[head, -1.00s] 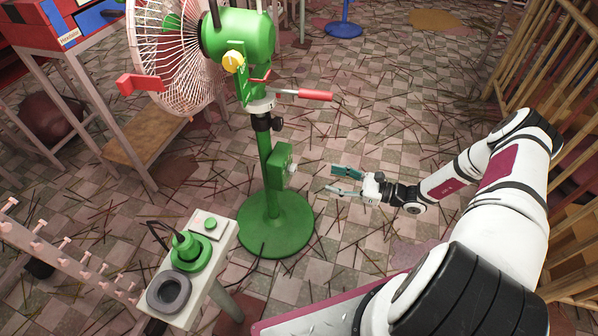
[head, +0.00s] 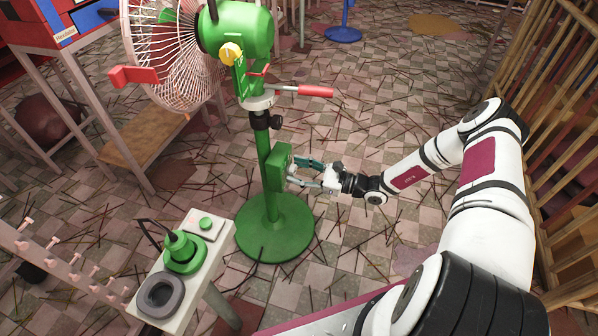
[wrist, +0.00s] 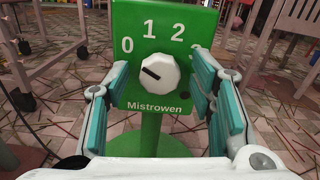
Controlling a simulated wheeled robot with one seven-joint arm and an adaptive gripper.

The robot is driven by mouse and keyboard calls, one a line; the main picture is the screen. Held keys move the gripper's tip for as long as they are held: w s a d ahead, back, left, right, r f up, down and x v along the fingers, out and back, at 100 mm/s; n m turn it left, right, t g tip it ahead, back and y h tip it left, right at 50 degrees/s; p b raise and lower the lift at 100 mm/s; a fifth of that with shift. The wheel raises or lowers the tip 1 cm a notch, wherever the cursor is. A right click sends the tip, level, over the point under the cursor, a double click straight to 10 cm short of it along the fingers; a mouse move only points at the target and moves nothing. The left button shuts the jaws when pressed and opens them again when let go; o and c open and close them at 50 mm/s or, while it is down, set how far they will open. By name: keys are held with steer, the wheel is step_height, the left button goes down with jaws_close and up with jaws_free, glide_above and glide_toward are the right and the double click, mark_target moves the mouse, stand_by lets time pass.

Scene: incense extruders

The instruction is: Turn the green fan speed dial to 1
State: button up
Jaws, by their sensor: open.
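The green fan (head: 241,35) stands on a round green base (head: 275,232). A green control box (head: 278,168) is on its pole. In the wrist view, the box face (wrist: 163,16) bears a white dial (wrist: 160,72) below the numbers 0, 1, 2 and 3. The dial's dark mark points up and left, toward 0. The 3 is partly covered by my right-hand finger. My gripper (head: 294,171) is open, with its teal fingers either side of the dial in the wrist view (wrist: 161,82). Gaps show between the fingers and the dial.
A small white table (head: 222,240) with a green device (head: 184,252) and a grey ring (head: 160,294) stands at front left. A pink peg rack (head: 60,265) is beside it. Bamboo poles (head: 560,150) line the right. Thin sticks litter the tiled floor.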

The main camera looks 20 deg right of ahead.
steer(key=shift+c, duration=0.2)
steer(key=c, duration=1.1)
steer(key=shift+m, duration=0.3)
steer(key=m+p, duration=0.1)
steer(key=m, duration=0.2)
steer(key=shift+d+m+p, duration=0.1)
steer(key=shift+m+p, duration=0.35)
steer(key=shift+m, duration=1.55)
steer(key=shift+f, duration=0.1)
steer(key=o, duration=1.1)
